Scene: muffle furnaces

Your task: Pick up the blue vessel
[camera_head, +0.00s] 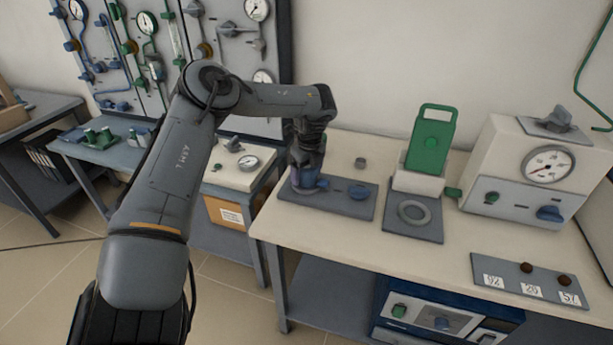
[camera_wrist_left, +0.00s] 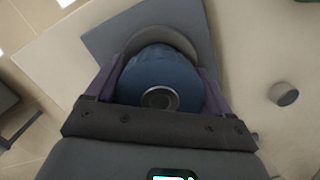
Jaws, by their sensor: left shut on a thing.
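The blue vessel (camera_wrist_left: 160,80) fills the middle of the left wrist view, a round blue body with a dark grey ringed top. My left gripper (camera_wrist_left: 160,92) is shut on it, one finger on each side. In the head view my left gripper (camera_head: 307,178) points down over the left part of a grey-blue plate (camera_head: 330,207). The vessel is mostly hidden there by the gripper. I cannot tell whether the vessel touches the plate. My right gripper is not in view.
To the right are a green-handled device (camera_head: 427,145), a grey ring (camera_head: 414,213) and a white gauge box (camera_head: 530,165).

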